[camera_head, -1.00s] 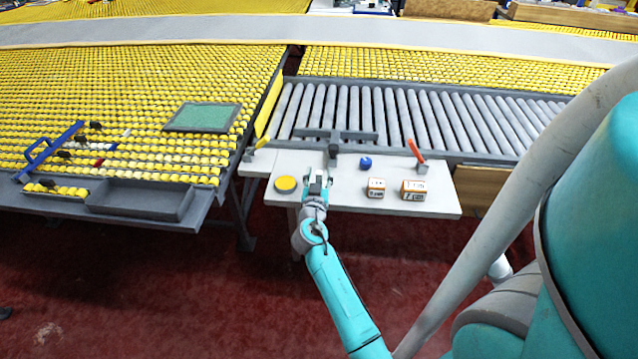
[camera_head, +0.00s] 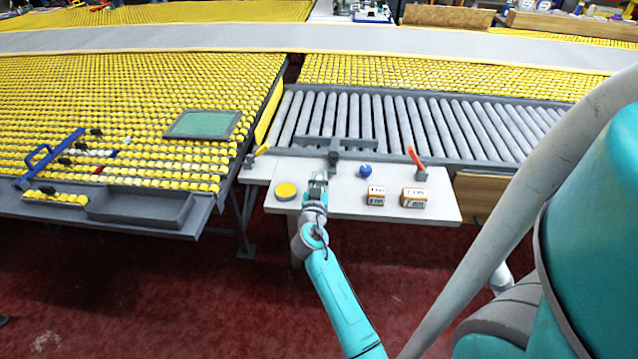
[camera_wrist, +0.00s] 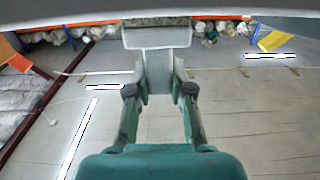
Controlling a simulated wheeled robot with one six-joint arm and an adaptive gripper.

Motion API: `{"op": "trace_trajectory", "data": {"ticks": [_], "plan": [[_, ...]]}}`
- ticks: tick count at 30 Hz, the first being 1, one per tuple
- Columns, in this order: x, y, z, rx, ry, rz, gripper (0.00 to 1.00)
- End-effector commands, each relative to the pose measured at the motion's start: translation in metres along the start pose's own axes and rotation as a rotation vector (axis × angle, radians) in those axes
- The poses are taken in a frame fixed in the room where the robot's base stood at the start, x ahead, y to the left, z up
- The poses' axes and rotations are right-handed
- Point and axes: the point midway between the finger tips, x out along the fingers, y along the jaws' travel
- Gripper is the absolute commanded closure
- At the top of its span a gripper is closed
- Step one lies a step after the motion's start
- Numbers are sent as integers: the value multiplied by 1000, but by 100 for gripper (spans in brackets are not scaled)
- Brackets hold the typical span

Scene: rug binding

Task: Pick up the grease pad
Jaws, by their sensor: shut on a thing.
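My gripper (camera_head: 319,177) is over the front part of the small white table, just in front of a dark bar fixture. In the wrist view my gripper (camera_wrist: 160,92) is shut on a pale grey block (camera_wrist: 157,38) with a dark green speckled strip along its top. The block sits between the two fingers. I cannot tell for certain that this block is the grease pad. In the head view the held block is too small to make out.
The white table (camera_head: 350,207) also carries a yellow round tin (camera_head: 286,191), a blue ball (camera_head: 365,171), two small boxes (camera_head: 376,196) (camera_head: 413,198), an orange-handled tool (camera_head: 415,160) and the dark bar fixture (camera_head: 333,145). A grey roller conveyor (camera_head: 400,115) lies behind. A green framed mat (camera_head: 205,124) lies left.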

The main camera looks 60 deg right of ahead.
Motion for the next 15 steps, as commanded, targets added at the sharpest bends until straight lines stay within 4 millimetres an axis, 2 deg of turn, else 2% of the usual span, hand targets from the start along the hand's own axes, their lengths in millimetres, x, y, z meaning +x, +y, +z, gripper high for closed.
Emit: {"op": "trace_trajectory", "data": {"ticks": [7,15], "plan": [[-4,0,-28,1,0,-2,100],[-69,-1,-26,-2,-2,-5,100]]}}
